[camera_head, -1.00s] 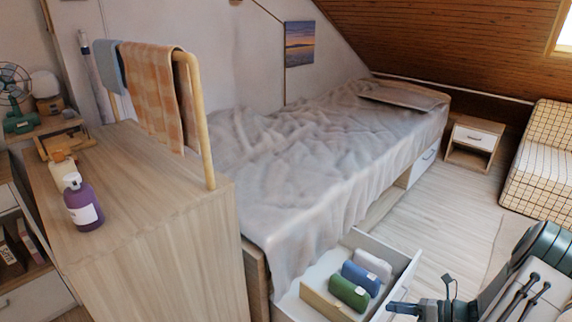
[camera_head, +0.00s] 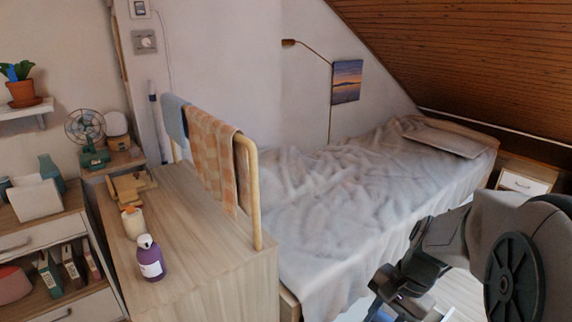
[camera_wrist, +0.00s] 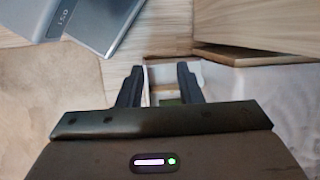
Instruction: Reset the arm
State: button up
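My gripper (camera_wrist: 161,78) shows in the wrist view with its two dark fingers apart and nothing held between them. Behind the gap there is a pale area with a small green patch, too small to name. In the head view my gripper (camera_head: 383,292) is at the lower right, in front of the bed's near side, and its fingers are partly hidden by the picture's edge and my arm.
The bed (camera_head: 350,190) with a grey cover lies behind my arm. A wooden cabinet (camera_head: 205,235) holds a purple bottle (camera_head: 151,262), a cream bottle (camera_head: 133,223) and a rail with an orange checked towel (camera_head: 212,150).

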jog(key=s+a+r+n+t+h+p, duration=0.1)
jog(key=s+a+r+n+p, duration=0.1)
jog(key=r, duration=0.4)
jog(key=s+a+r+n+t+h+p, duration=0.2)
jog(key=s+r+n+p, duration=0.2)
jog(key=r+n, duration=0.3)
jog(key=shift+r+n, duration=0.15)
jog(key=shift+n, duration=0.15)
